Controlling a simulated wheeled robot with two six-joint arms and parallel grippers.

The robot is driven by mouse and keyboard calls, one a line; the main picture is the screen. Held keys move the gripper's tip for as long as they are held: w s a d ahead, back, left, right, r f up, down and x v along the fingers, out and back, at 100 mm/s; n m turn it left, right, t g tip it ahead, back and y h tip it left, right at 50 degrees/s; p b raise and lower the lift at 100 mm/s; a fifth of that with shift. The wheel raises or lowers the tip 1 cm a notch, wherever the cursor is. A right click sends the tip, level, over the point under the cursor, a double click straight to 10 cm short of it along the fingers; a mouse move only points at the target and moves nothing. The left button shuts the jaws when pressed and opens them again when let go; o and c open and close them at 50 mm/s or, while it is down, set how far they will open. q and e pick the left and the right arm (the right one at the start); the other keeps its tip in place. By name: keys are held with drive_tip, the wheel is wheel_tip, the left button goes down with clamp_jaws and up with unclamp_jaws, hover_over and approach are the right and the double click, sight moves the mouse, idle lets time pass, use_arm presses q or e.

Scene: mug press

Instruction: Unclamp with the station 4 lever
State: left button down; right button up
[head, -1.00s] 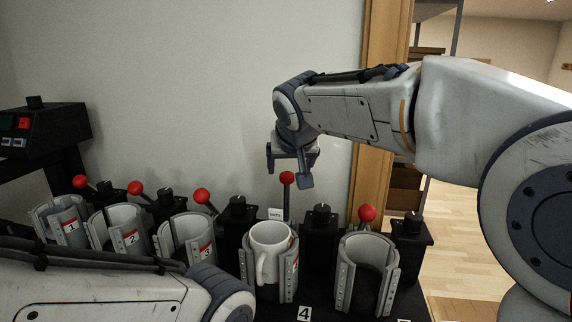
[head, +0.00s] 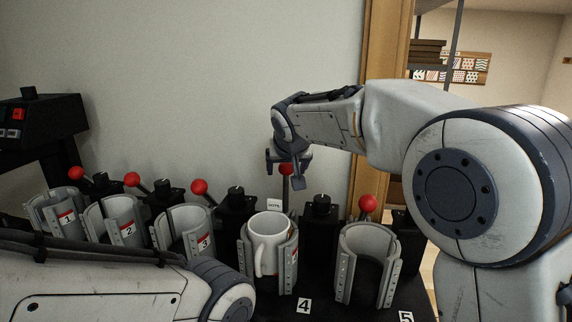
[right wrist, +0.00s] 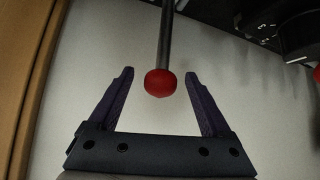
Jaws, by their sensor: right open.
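The station 4 lever is a dark upright rod with a red ball knob (head: 286,169), standing behind the station 4 clamp (head: 247,262). A white mug (head: 268,247) sits in that clamp. My right gripper (head: 286,172) is open at the knob in the head view. In the right wrist view the red knob (right wrist: 160,83) lies between the two open fingertips, apart from both, with the rod running up and away. My left arm (head: 110,290) crosses the lower left; its gripper is out of the picture.
Stations 1, 2 and 3 (head: 184,232) stand to the left with empty clamps and tilted red-knobbed levers. An empty station 5 clamp (head: 367,265) stands to the right, its red knob (head: 367,203) behind it. A dark control box (head: 40,120) is at far left.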

drive_tip(key=c, duration=1)
drive_tip(key=shift+s+a, duration=0.1)
drive_tip(key=shift+s+a+b, duration=0.1)
drive_tip(key=shift+s+b, duration=0.55)
drive_tip(key=shift+s, duration=0.4)
drive_tip(key=shift+a, duration=0.1)
